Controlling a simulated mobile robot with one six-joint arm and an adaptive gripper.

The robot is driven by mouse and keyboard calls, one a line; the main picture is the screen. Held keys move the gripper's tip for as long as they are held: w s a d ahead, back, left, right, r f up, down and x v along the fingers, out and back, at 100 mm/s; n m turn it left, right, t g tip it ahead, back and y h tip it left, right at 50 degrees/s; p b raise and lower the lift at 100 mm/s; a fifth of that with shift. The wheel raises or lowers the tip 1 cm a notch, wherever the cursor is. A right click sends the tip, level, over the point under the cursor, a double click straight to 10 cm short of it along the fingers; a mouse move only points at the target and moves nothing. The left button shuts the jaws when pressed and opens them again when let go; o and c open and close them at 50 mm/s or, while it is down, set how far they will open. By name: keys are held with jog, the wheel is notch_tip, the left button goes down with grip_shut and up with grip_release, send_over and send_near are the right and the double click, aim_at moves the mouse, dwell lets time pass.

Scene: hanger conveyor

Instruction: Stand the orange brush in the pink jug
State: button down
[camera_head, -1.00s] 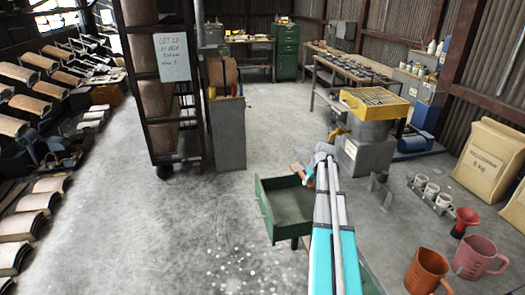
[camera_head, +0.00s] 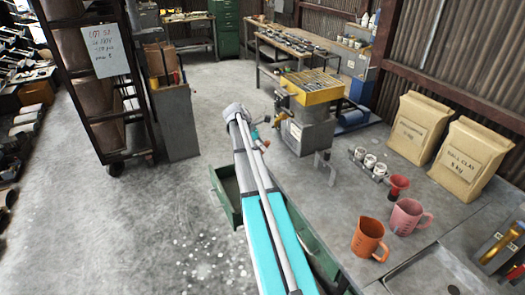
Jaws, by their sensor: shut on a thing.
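The pink jug (camera_head: 405,216) stands upright on the grey worktop at the right, its handle to the right. My gripper (camera_head: 256,136) is small and partly hidden behind my arm, above the far end of the green drawer. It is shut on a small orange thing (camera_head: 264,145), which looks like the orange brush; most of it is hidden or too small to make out. The gripper is well to the left of the jug and farther back.
An orange jug (camera_head: 367,239) stands just left of the pink one. A red funnel (camera_head: 397,187) is close behind it. Several white cups (camera_head: 369,163) stand in a rack farther back. Two clay bags (camera_head: 472,157) stand at the right. The open green drawer (camera_head: 229,207) lies under my arm.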

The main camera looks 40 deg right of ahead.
notch_tip(320, 180, up, 13)
jog(key=w+a+n+t+h+p, duration=0.1)
jog(key=n+t+h+p, duration=0.1)
jog(key=n+h+p, duration=0.3)
jog(key=shift+w+a+r+t+h, duration=0.2)
jog(key=shift+w+t+h, duration=0.15)
jog(key=shift+h, duration=0.85)
jog(key=shift+d, duration=0.15)
